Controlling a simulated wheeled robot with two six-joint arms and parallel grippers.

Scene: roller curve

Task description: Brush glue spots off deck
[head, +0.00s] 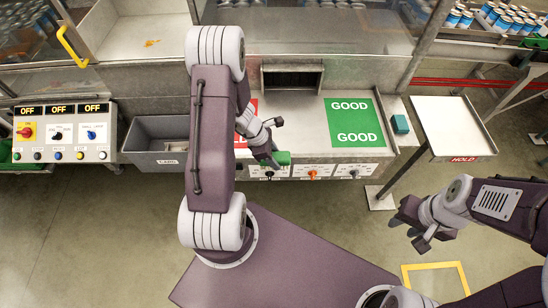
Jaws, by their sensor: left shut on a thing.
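A pale deck (130,25) lies behind the counter at the upper left, with a small orange spot (152,43) on it. My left gripper (272,159) hangs over the front of the counter, right of my upright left arm, well away from the deck. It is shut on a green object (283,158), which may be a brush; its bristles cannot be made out. My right gripper (407,230) is at the lower right over the floor, empty, with its fingers apart.
A yellow handle (72,46) stands at the deck's left side. A control panel (62,133) and a grey bin (160,140) are at the left. The counter bears a green GOOD mat (356,122) and a partly hidden red mat. A HOLD tray (452,128) and cans (500,18) are at the right.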

